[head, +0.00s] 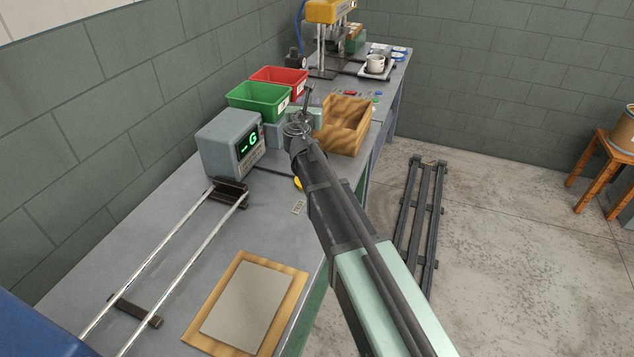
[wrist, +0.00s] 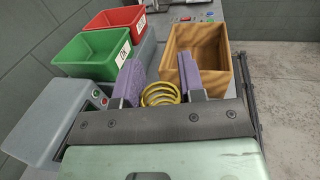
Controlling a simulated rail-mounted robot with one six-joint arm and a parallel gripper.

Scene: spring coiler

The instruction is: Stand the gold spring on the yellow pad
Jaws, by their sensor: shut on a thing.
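The gold spring (wrist: 160,95) shows in the wrist view as a coil of yellow-gold wire between the two purple finger pads. My gripper (wrist: 158,82) is shut on it. The spring's lower part is hidden behind the dark gripper bar, so I cannot tell whether it touches anything below. In the head view my arm and wrist hide the spring. A small yellow patch (head: 298,183) on the bench, perhaps the yellow pad, shows at the left edge of my arm, partly covered by it.
A green bin (head: 259,103) and a red bin (head: 280,82) stand by the wall. A wooden box (head: 345,124) stands right of my gripper. A grey display unit (head: 229,143) and metal rails (head: 160,263) lie left. A board with a grey sheet (head: 247,306) is on the near bench.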

